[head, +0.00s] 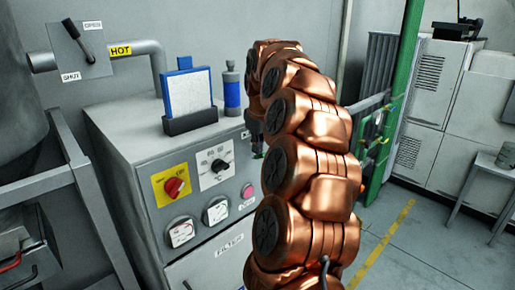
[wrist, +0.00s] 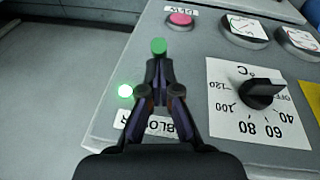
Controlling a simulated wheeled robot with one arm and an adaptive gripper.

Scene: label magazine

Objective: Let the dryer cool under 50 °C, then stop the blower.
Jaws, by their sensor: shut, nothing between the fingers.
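My gripper (wrist: 158,62) is shut and empty, its fingertips at a green button (wrist: 158,46) on the dryer's grey panel; I cannot tell whether they touch it. In the head view my gripper (head: 257,150) is mostly hidden behind my arm. A small green lamp (wrist: 125,91) is lit beside the fingers. The blower label (wrist: 180,128) is upside down and partly covered by the gripper. The black temperature knob (wrist: 262,94) sits on a white °C scale, its bar lying towards the OFF side. Two round gauges (head: 180,232) (head: 215,211) show, their readings too small to read.
A pink button (wrist: 180,19) is close to the green one. A red rotary switch (head: 174,187) is on a yellow plate. A HOT pipe (head: 120,50) and a lever (head: 78,38) are at upper left. Open floor (head: 405,245) lies to the right.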

